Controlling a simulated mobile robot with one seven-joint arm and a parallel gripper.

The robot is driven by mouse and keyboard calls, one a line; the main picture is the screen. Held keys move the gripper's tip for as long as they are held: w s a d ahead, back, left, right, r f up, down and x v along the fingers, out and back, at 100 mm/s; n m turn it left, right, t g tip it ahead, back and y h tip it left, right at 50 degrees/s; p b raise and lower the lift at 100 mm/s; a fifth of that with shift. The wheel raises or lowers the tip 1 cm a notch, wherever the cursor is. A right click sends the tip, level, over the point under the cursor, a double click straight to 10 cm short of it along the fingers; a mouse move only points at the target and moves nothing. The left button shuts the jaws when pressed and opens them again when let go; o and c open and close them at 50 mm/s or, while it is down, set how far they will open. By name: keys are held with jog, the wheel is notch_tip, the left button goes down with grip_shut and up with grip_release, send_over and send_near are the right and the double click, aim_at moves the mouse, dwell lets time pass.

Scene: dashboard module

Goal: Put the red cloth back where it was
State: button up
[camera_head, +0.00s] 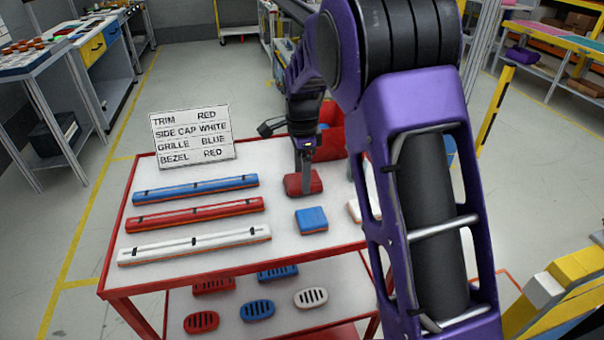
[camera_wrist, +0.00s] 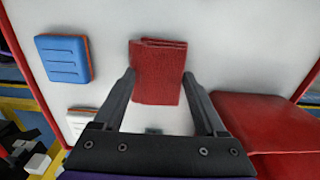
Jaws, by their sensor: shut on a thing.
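The red cloth (camera_wrist: 158,72) is folded into a small square and sits between the two fingertips of my gripper (camera_wrist: 158,80) in the wrist view. My gripper is shut on it. In the head view my gripper (camera_head: 305,174) points down at the cloth (camera_head: 292,184), over the white top of the red-framed cart (camera_head: 282,150). The cloth is on the top or just above it; I cannot tell which.
A blue block (camera_head: 311,220) lies just in front of the cloth, and a white one (camera_head: 353,210) is partly hidden by my arm. A red bin (camera_head: 331,122) stands behind. Blue, red and white bars (camera_head: 195,240) lie left, before a sign (camera_head: 192,136).

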jog(key=o, duration=1.1)
jog(key=shift+f, duration=0.1)
jog(key=shift+o, duration=0.2)
notch_tip(320, 180, up, 12)
jog(key=p, duration=0.2)
jog(key=shift+r, duration=0.2)
